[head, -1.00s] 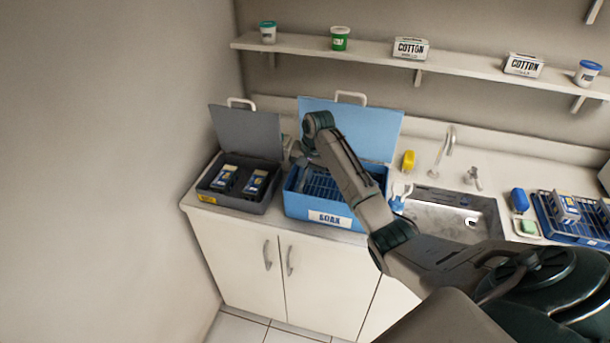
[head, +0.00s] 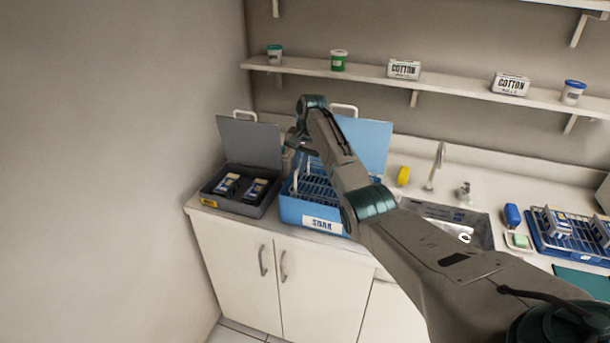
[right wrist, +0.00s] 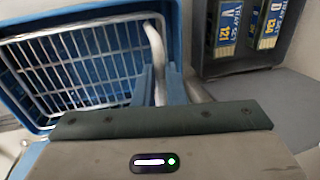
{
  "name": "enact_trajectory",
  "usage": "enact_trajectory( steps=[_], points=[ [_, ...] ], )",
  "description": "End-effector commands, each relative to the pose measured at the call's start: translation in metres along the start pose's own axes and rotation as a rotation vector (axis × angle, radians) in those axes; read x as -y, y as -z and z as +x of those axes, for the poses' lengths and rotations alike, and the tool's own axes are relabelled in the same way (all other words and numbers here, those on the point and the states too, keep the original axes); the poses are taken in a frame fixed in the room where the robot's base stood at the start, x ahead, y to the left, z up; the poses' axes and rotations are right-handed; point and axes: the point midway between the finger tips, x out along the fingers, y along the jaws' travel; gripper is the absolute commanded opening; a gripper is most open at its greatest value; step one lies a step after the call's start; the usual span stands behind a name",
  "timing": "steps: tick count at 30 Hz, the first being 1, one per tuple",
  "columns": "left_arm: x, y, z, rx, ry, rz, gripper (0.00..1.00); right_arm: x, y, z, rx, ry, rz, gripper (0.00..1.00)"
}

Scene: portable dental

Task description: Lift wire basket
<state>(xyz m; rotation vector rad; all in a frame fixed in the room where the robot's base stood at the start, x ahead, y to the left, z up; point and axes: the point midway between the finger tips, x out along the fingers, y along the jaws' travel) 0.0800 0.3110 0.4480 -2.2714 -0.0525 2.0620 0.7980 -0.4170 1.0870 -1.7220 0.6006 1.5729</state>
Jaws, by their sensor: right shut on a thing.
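The wire basket (head: 316,183) is at the blue SOAK tub (head: 290,212), partly hidden by my right arm in the head view. Its wire mesh (right wrist: 75,65) fills the upper left of the right wrist view. A pale upright handle (right wrist: 155,50) rises at the basket's side. My right gripper (head: 298,146) is above the tub's left side, shut on this handle; its fingers also show in the right wrist view (right wrist: 160,85). The basket stands higher against the tub rim; whether it is fully clear is hidden. My left gripper is out of view.
A grey open case (head: 262,208) with two labelled tray sets stands left of the tub. The tub's blue lid (head: 368,145) stands open behind. A sink (head: 475,232), a yellow item (head: 403,176) and a blue rack (head: 545,245) are to the right. A shelf (head: 450,92) runs above.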

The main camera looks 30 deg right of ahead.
Motion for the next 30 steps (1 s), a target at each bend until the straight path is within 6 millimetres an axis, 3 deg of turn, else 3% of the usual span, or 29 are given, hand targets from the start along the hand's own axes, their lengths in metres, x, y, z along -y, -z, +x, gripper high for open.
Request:
enact_trajectory(
  steps=[10, 11, 14, 24, 30],
  points=[
    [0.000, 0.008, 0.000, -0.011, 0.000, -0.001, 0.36, 0.003, 0.003, -0.008, -0.007, 0.006, -0.001, 0.00],
    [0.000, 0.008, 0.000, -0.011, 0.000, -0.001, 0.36, 0.004, 0.003, -0.008, -0.007, 0.006, -0.001, 0.12],
    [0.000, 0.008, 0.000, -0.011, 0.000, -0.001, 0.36, 0.003, 0.003, -0.008, -0.006, 0.006, -0.001, 0.32],
    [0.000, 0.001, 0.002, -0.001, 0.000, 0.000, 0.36, 0.002, 0.002, -0.007, -0.002, 0.002, -0.001, 0.32],
    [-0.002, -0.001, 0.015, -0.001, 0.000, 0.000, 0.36, 0.002, 0.002, -0.033, -0.006, 0.005, -0.002, 0.32]
  ],
)
